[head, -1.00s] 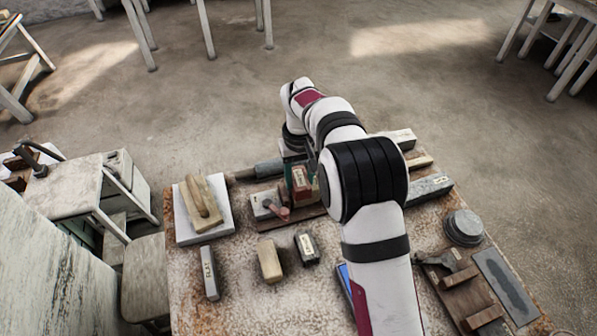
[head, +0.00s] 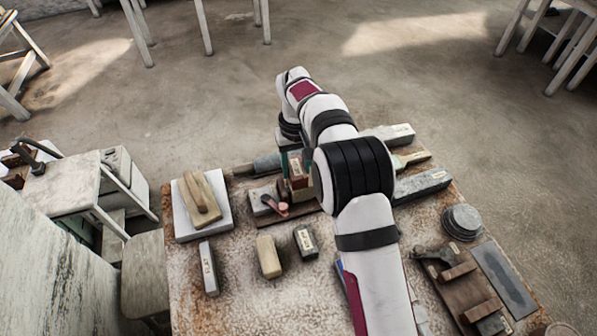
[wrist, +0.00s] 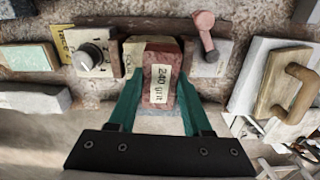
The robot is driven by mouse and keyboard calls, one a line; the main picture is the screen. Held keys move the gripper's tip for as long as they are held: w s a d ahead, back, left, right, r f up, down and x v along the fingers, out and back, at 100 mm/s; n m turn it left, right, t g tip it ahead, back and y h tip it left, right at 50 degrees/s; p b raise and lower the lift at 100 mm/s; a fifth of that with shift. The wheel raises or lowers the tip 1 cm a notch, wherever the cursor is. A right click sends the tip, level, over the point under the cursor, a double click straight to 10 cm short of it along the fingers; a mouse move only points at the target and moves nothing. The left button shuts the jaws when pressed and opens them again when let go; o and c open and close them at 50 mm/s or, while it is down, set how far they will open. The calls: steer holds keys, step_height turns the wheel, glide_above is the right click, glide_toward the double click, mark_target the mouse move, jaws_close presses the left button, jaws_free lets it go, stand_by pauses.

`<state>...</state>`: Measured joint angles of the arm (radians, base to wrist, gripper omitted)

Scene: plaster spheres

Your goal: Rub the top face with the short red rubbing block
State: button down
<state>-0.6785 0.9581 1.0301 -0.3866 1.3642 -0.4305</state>
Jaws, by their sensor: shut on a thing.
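The short red rubbing block (wrist: 161,85) carries a paper label reading 240 grit. My gripper (wrist: 157,100) has its green fingers shut on both sides of it. In the head view the red block (head: 299,172) shows beside my arm, above a clamping fixture (head: 268,201) with a wooden base. In the wrist view a pale piece (wrist: 133,56) shows beside and behind the red block, between the fixture's grey jaws. The red block covers most of that piece's top, and I cannot tell whether they touch.
The fixture has a round knob (wrist: 91,54) and a pink-headed lever (wrist: 204,24). A wooden float (head: 200,196) lies on a white board at the left. Loose blocks (head: 268,257) stand in front. A round tin (head: 462,222) and a wooden rack (head: 457,290) are at the right.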

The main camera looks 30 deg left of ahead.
steer(key=shift+w+a, duration=0.1)
steer(key=s+d, duration=0.3)
steer(key=shift+s, duration=0.15)
stand_by(0.5)
steer(key=shift+w+a+r, duration=0.65)
steer(key=shift+w+a, duration=0.1)
steer(key=shift+w, duration=0.1)
steer(key=shift+w+d, duration=0.75)
steer(key=shift+d, duration=0.05)
